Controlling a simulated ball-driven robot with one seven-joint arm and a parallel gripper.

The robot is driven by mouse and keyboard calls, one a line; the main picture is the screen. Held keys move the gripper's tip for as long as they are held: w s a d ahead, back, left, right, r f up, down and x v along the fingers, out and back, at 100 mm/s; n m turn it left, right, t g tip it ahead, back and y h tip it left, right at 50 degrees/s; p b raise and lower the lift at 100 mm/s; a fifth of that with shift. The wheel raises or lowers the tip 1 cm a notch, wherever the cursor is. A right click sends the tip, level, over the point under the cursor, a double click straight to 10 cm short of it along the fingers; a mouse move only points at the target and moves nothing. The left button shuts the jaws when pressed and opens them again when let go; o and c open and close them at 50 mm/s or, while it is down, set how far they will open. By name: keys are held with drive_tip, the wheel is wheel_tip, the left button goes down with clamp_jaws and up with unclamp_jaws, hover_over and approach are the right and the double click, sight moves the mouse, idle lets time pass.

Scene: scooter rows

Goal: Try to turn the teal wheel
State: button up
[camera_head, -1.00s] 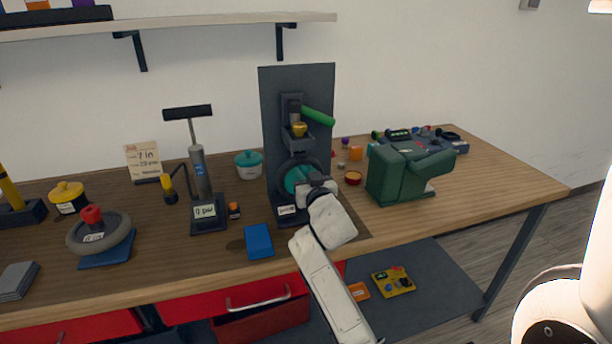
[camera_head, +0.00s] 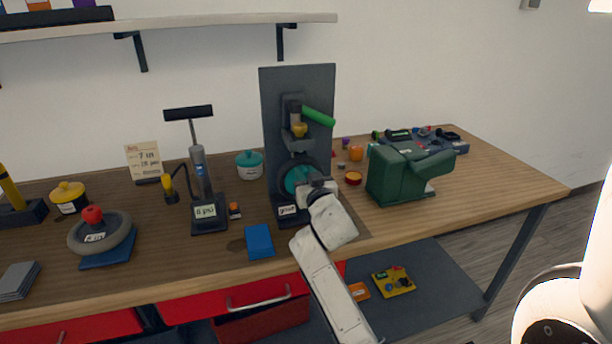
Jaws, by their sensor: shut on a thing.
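The teal wheel (camera_head: 297,178) has a teal hub and a dark tyre. It is mounted upright in a dark stand (camera_head: 288,212) with a tall grey back panel (camera_head: 322,90). A green lever (camera_head: 318,117) and a yellow knob (camera_head: 299,130) sit above it. My gripper (camera_head: 312,188) is at the wheel's lower right side, in front of it, and is shut on the wheel. The gripper and wrist hide the wheel's lower right part, and the exact contact of the fingertips is hidden.
A pump (camera_head: 201,175) and a blue pad (camera_head: 259,242) are to the left. A grey tyre (camera_head: 118,238) lies further left. A green vise-like block (camera_head: 392,175) and a small red dish (camera_head: 352,178) stand to the right.

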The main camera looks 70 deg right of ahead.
idle(0.8)
drive_tip(key=o, duration=1.9)
drive_tip(key=shift+s+d, duration=0.1)
drive_tip(key=shift+c, duration=0.2)
drive_tip(key=p+v, duration=0.3)
drive_tip(key=v, duration=0.5)
